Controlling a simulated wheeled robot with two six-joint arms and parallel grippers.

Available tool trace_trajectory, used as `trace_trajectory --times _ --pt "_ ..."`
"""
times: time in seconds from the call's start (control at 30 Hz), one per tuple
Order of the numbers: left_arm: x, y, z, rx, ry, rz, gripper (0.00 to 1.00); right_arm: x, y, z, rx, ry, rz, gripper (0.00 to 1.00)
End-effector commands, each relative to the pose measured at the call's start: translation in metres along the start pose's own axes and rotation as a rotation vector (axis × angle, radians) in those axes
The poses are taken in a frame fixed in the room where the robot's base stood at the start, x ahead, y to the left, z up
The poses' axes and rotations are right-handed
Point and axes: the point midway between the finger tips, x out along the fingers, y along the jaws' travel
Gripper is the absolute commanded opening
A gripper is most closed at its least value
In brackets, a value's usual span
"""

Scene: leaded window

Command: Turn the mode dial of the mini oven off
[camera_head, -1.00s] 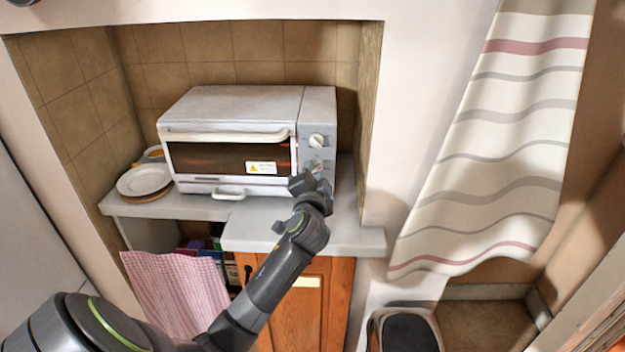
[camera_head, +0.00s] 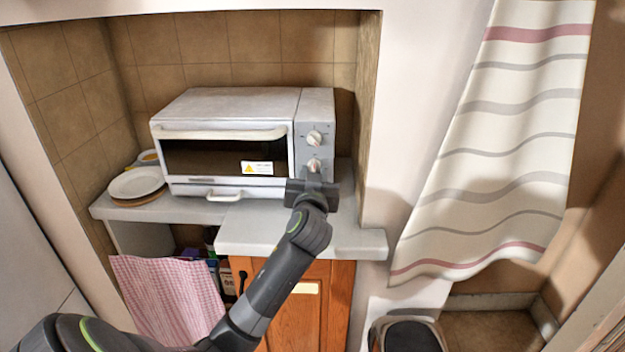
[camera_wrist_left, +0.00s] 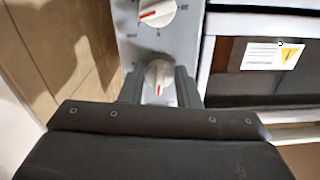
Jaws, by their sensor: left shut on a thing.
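The mini oven (camera_head: 235,105) stands on the counter in the niche, its dial panel at the right. The upper dial (camera_head: 314,138) is clear of my gripper. Below it, a white dial (camera_head: 314,165) shows just above my left gripper (camera_head: 313,176). In the left wrist view, which is upside down, the fingers (camera_wrist_left: 159,88) are shut on a dial (camera_wrist_left: 159,75) from both sides. Its red mark runs vertically in the picture. Another dial (camera_wrist_left: 157,12) with a slanted red mark and numbers is beyond it, free. The oven window (camera_head: 210,158) is dark. My right gripper is out of view.
White plates (camera_head: 137,182) sit on the counter (camera_head: 260,232) left of the oven. A pink checked cloth (camera_head: 170,295) hangs below. The niche wall (camera_head: 368,110) is close to the oven's right side. A striped curtain (camera_head: 500,150) hangs at the right.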

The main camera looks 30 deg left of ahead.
Motion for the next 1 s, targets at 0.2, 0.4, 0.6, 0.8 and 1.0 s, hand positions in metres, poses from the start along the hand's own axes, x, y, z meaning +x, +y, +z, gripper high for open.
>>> trace_trajectory --times 0.2,0.4,0.6,0.8,1.0 --pt "0.0001 0.0008 -0.0005 -0.086 0.003 0.000 0.07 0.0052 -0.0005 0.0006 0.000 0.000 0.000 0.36" --pt "0.0001 0.0010 -0.0009 -0.121 0.002 0.000 0.07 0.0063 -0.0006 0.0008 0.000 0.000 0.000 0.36" --pt "0.0001 0.0010 -0.0011 -0.128 0.002 0.000 0.07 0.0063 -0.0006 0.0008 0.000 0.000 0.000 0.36" --pt "0.0001 0.0011 -0.0010 -0.127 0.002 0.001 0.07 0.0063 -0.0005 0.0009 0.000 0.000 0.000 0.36" --pt "0.0001 0.0011 -0.0007 -0.126 0.001 0.000 0.51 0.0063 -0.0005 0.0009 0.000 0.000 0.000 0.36"
